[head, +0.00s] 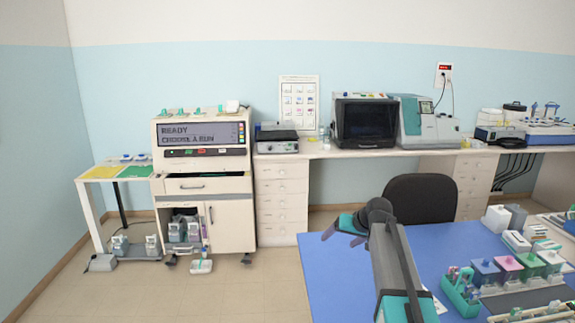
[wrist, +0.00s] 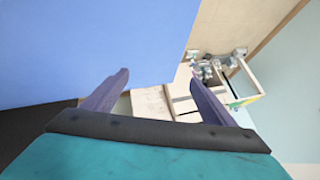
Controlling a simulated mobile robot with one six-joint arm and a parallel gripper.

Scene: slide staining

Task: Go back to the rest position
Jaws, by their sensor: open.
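My gripper (wrist: 165,98) is open in the wrist view, its two dark fingers spread with nothing between them. In the head view my gripper (head: 345,232) is at the end of my arm, above the far left part of the blue-topped table (head: 335,275). The blue table top also shows in the wrist view (wrist: 90,45), beside and beyond the left finger. No object is held.
Staining jars (head: 508,268) and a teal rack (head: 461,292) stand on the table's right part. A black chair (head: 422,196) is behind the table. The staining machine (head: 202,145) stands at the back left, its lower left compartment open. The floor (head: 262,290) left of the table is clear.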

